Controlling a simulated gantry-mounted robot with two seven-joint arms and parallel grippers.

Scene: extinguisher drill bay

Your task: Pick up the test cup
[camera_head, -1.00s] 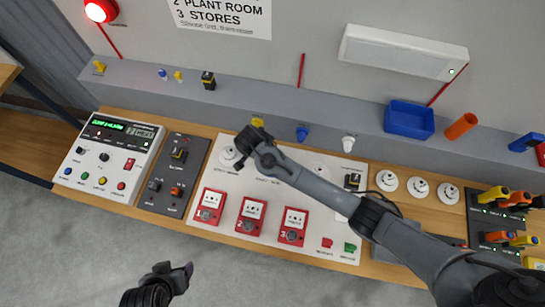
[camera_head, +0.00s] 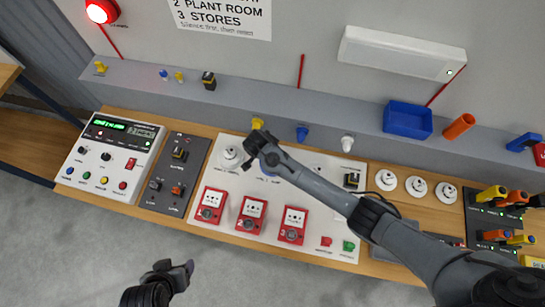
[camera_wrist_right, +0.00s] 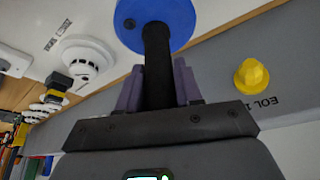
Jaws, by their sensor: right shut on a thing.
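The test cup is a blue round piece (camera_wrist_right: 157,22) on a black stem. In the right wrist view the stem runs between the purple fingers of my right gripper (camera_wrist_right: 158,85), which is shut on it. The hollow of the cup is not visible. My left gripper (camera_head: 176,269) is low over the grey floor, away from the bench; its fingers are too small to judge.
A white detector (camera_head: 231,156) is just left of my right gripper; it also shows in the wrist view (camera_wrist_right: 88,59). Red call points (camera_head: 251,214) line the panel's front. The shelf behind holds a yellow knob (camera_wrist_right: 251,76), a blue bin (camera_head: 408,121) and an orange cylinder (camera_head: 459,126).

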